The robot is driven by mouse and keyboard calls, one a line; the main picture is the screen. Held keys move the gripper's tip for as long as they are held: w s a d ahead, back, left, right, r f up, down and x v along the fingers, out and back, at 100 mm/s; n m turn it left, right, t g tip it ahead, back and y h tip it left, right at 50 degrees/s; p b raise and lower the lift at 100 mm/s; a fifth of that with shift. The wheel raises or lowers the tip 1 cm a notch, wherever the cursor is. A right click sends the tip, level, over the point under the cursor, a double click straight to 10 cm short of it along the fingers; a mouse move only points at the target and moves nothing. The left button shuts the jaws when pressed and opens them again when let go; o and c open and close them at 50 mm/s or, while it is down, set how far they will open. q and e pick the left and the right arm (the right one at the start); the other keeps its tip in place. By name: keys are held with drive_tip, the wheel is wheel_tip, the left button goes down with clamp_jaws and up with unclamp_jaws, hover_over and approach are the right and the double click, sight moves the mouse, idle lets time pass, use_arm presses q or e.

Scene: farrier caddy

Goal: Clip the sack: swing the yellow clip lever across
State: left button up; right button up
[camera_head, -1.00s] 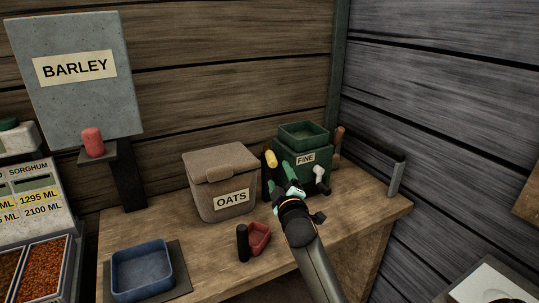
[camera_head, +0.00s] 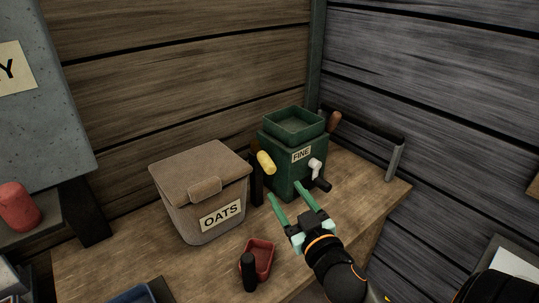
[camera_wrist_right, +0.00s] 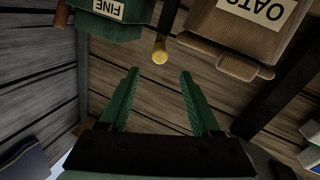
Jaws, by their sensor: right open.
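The yellow clip lever (camera_head: 265,162) sits on a dark post between the oats sack (camera_head: 185,190) and the green mill labelled FINE (camera_head: 293,165). My right gripper (camera_head: 285,192) is open and empty, in front of and slightly right of the lever in the head view. In the right wrist view the lever's round yellow end (camera_wrist_right: 160,56) shows just beyond the gap between the open fingers (camera_wrist_right: 159,74), apart from them. The brown sack is also in that view (camera_wrist_right: 228,40), upside down, its top folded over. My left gripper is out of view.
A red scoop (camera_head: 259,258) with a black handle lies on the wooden bench (camera_head: 210,265) in front of the sack. The mill has a white and black crank (camera_head: 317,172) on its right side. A grey post (camera_head: 394,160) stands at the bench's right end.

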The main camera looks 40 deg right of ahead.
sight(271, 171)
drive_tip(key=p+x, duration=0.2)
drive_tip(key=x, duration=1)
drive_tip(key=shift+c, duration=0.2)
clamp_jaws()
idle(1.1)
